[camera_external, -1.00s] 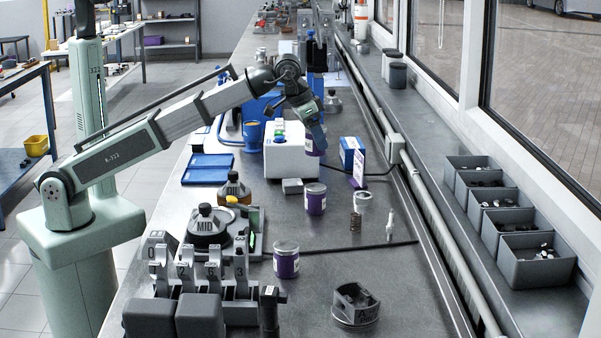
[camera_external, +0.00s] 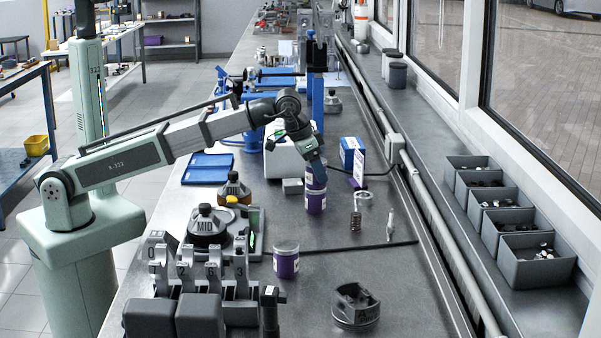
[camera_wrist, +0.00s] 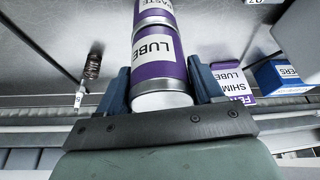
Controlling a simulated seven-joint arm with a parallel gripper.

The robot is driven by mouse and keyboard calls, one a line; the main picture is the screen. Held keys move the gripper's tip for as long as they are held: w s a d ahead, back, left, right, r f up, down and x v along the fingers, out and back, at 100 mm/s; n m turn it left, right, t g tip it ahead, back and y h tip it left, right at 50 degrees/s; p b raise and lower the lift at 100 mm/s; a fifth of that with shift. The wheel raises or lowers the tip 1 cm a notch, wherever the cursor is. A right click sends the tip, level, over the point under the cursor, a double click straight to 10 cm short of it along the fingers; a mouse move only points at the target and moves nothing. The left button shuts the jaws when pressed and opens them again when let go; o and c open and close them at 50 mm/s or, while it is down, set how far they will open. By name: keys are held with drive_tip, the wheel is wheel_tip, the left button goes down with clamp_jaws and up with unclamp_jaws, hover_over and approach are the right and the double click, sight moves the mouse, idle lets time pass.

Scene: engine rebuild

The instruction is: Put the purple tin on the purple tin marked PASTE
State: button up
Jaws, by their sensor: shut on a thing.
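My gripper (camera_external: 316,168) is shut on a purple tin with a white LUBE label (camera_wrist: 158,62), its blue fingers on either side of it in the wrist view (camera_wrist: 159,88). The purple tin marked PASTE (camera_wrist: 155,14) is directly in line beyond the held tin; in the external view it stands upright on the bench (camera_external: 315,203). The held tin is over it, its lower end at the PASTE tin's top. The two look touching or nearly so, and roughly aligned. Another purple tin (camera_external: 286,262) stands apart nearer the camera; its label is unreadable.
A spring (camera_external: 355,221), a spark plug (camera_external: 390,226) and a metal ring (camera_external: 364,197) are right of the PASTE tin. A purple-white box (camera_external: 358,170) and a blue box (camera_external: 350,150) stand close behind. A MID canister (camera_external: 207,226) is left.

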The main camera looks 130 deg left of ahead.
drive_tip(key=o, duration=1.3)
drive_tip(key=shift+f, duration=0.15)
drive_tip(key=shift+c, duration=0.2)
drive_tip(key=v, duration=1.2)
drive_tip(key=shift+a, duration=0.1)
